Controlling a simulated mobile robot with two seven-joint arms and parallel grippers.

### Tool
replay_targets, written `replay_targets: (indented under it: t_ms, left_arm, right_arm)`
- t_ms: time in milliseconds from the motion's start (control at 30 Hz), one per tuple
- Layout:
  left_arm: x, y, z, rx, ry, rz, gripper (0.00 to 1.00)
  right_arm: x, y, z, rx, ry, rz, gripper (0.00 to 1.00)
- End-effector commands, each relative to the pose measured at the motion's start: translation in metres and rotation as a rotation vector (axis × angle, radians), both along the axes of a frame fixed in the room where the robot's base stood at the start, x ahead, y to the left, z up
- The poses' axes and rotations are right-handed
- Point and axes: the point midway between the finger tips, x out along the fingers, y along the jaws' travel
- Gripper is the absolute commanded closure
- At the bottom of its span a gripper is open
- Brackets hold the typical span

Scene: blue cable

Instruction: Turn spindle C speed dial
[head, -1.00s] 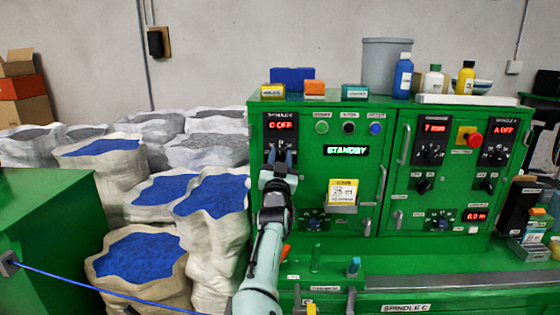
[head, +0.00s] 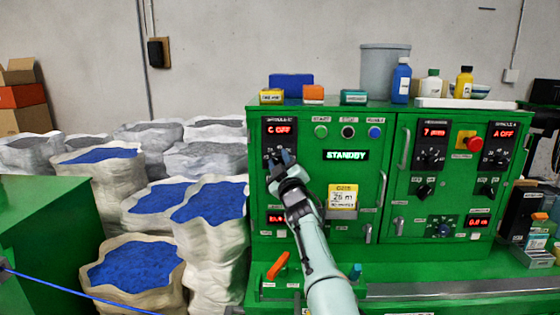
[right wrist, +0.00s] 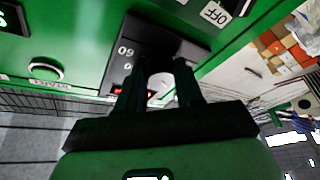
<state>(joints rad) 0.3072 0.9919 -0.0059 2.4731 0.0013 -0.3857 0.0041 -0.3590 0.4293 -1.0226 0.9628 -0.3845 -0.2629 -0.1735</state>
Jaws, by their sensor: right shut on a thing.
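The spindle C panel (head: 267,142) is a black plate at the upper left of the green machine. Its red display (head: 280,130) reads C OFF. My right gripper (head: 281,158) reaches up to this panel from below, tilted to the left, and is shut on the speed dial, which its fingers mostly hide in the head view. In the right wrist view, the two dark fingers (right wrist: 157,80) stand against the black panel, with a pale rounded surface between them and part of a red display beside them. The dial's setting cannot be read. My left gripper is not in view.
Buttons, a green STANDBY display (head: 346,155) and a yellow tag (head: 343,196) lie right of the panel. An orange lever (head: 278,265) sits below. Bottles and boxes stand on top of the machine. Sacks of blue material (head: 135,264) crowd the left side.

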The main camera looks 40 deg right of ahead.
Motion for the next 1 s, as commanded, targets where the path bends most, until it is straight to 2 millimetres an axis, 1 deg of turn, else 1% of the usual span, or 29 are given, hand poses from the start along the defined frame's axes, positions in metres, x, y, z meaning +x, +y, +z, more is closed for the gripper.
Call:
replay_targets:
  t_ms: [33, 500, 733, 1000]
  left_arm:
    - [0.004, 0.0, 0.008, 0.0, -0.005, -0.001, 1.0]
    - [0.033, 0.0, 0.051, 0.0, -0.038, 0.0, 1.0]
    - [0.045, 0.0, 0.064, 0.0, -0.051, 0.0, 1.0]
    - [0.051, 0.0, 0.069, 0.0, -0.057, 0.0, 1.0]
  right_arm:
    - [-0.001, -0.002, 0.005, -0.03, 0.024, -0.001, 0.95]
    - [-0.001, -0.002, 0.007, -0.333, 0.281, -0.004, 0.95]
    - [-0.001, -0.002, 0.006, -0.423, 0.356, -0.004, 0.95]
    - [-0.001, -0.003, 0.004, -0.468, 0.395, -0.005, 0.95]
